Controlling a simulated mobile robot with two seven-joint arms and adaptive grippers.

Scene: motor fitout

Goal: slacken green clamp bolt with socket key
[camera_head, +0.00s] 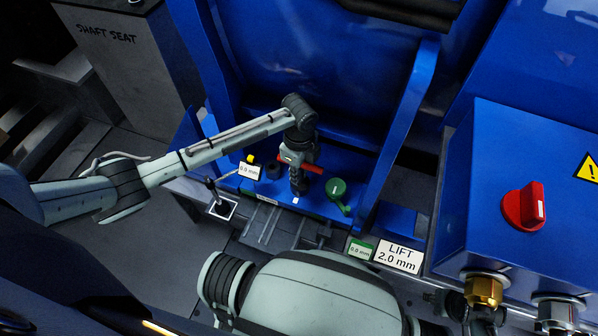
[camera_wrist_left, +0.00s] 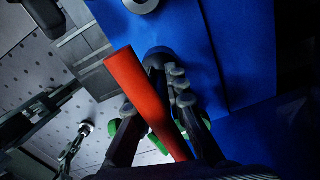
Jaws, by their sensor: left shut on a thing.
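My left gripper (camera_head: 298,184) reaches down over the blue ledge. It is shut on the socket key (camera_head: 314,168), whose red handle sticks out to the right. In the left wrist view the red handle (camera_wrist_left: 141,88) runs slantwise between the fingers (camera_wrist_left: 162,118). The key's working end is hidden. The green clamp bolt (camera_head: 337,188) has a round head and a short lever, and stands just right of the gripper. Green patches show behind the fingers in the wrist view; I cannot tell which part they are. My right arm crosses the bottom; its gripper is not clear.
A yellow-topped piece (camera_head: 250,158) stands left of the gripper above a white "0.0 mm" label (camera_head: 249,170). A green readout (camera_head: 360,250) and a "LIFT 2.0 mm" sign (camera_head: 397,256) are in front. A blue box with a red knob (camera_head: 525,207) stands at the right.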

